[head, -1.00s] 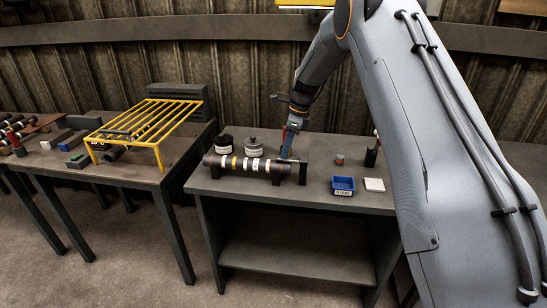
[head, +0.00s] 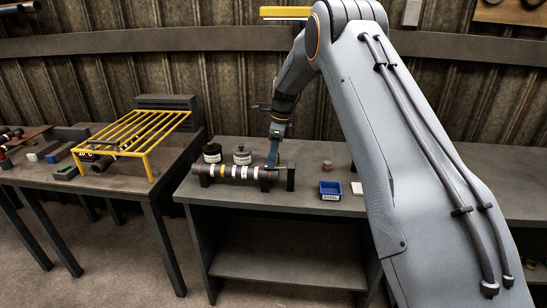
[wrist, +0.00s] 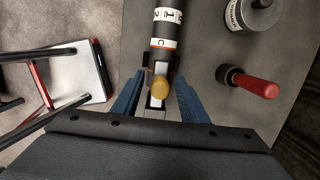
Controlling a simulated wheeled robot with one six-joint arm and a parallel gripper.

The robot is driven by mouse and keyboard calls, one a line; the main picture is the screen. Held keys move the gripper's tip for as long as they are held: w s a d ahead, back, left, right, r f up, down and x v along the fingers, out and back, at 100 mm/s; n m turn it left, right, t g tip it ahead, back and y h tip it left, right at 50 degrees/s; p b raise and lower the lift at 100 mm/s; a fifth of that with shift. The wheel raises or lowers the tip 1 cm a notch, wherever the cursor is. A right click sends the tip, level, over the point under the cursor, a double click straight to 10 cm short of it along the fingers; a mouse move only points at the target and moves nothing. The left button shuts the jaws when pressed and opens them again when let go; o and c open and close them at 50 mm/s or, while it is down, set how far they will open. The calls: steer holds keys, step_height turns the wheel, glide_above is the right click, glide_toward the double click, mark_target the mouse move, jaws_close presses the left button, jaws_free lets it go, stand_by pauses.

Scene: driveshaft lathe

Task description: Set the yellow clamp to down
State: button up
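The yellow clamp (wrist: 160,88) shows in the wrist view as a rounded yellow tip on a pale bar, at the near end of a dark shaft with white lettered bands. The shaft (head: 238,173) lies across the bench in the head view, where the clamp itself is too small to make out. My gripper (wrist: 160,79) has its two blue fingers apart, one on each side of the clamp. I cannot tell whether they touch it. In the head view my gripper (head: 273,155) points down at the right end of the shaft.
A red-handled tool (wrist: 256,86) is beside the shaft in the wrist view. A yellow rack (head: 135,135) stands on the left table.

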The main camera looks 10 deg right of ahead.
steer(key=shift+r, duration=0.1)
steer(key=r+b, duration=0.1)
steer(key=r, duration=0.1)
steer(key=r+b, duration=0.1)
steer(key=r, duration=0.2)
steer(key=d+r+b, duration=0.1)
steer(key=r, duration=0.1)
steer(key=shift+s+d+r, duration=0.1)
steer(key=shift+s+r, duration=0.05)
steer(key=shift+r, duration=0.1)
steer(key=s+d+f+n, duration=0.1)
steer(key=s+f+n, duration=0.1)
steer(key=s+n, duration=0.5)
steer(key=s+d+f+n+h, duration=0.1)
steer(key=s+f+n, duration=0.2)
steer(key=s, duration=1.6)
steer(key=s+d+f+n+b, duration=0.1)
steer(key=s+f+n, duration=0.1)
steer(key=s+n, duration=0.9)
steer(key=shift+s+f+t+h, duration=0.25)
steer(key=shift+s+t+h, duration=0.15)
steer(key=shift+s, duration=0.8)
steer(key=shift+c, duration=1.1)
